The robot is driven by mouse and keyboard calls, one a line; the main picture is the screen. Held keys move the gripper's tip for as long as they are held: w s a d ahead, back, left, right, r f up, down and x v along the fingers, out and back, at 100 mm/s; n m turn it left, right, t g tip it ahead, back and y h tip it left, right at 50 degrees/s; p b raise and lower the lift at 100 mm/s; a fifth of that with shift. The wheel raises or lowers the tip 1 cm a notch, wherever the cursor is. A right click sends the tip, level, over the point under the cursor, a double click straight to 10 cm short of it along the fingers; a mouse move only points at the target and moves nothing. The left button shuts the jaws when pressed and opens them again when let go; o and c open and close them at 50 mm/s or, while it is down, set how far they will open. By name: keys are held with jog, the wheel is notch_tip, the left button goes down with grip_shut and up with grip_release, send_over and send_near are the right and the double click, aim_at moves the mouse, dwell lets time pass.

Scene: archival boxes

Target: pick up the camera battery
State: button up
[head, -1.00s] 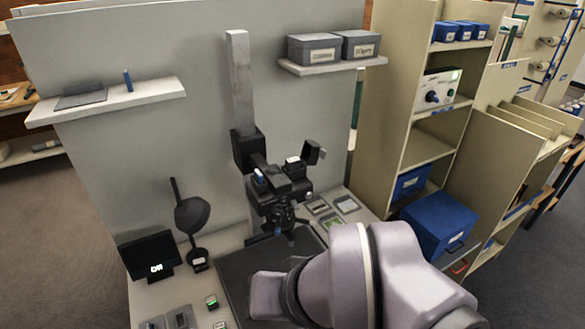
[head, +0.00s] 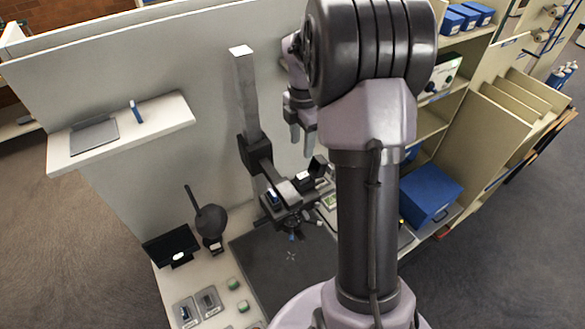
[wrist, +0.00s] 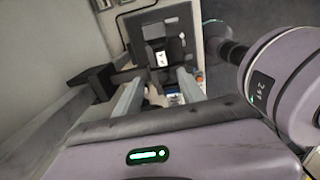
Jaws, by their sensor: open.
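My gripper (head: 302,138) is open and empty, pointing down beside the grey column, above the black copy-stand camera (head: 290,200). In the wrist view my two fingers (wrist: 158,80) stand apart with the dark camera rig (wrist: 178,30) beyond them. A small dark block with a blue top (head: 273,198) and a white-topped block (head: 303,180) sit on the rig. A white-labelled piece (wrist: 160,58) shows between and beyond my fingers. Small green-marked items (head: 233,284) lie on the bench. I cannot tell which small block is the camera battery.
The grey column (head: 245,95) rises behind the rig. A wall shelf (head: 160,125) is at left. A black screen (head: 171,246) and a dark round lamp (head: 211,221) stand on the bench. The dark mat (head: 275,265) is mostly clear. A blue box (head: 430,190) sits at right.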

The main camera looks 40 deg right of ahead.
send_over(302, 175)
jog(key=f, duration=0.6)
jog(key=shift+w+f+b, duration=0.2)
jog(key=shift+w+b, duration=0.1)
jog(key=shift+b, duration=0.05)
jog(key=f, duration=0.5)
jog(key=shift+s+d+f+b, duration=0.1)
jog(key=shift+s+f+b, duration=0.2)
jog(key=shift+b, duration=0.05)
jog(key=shift+r, duration=0.1)
grip_shut()
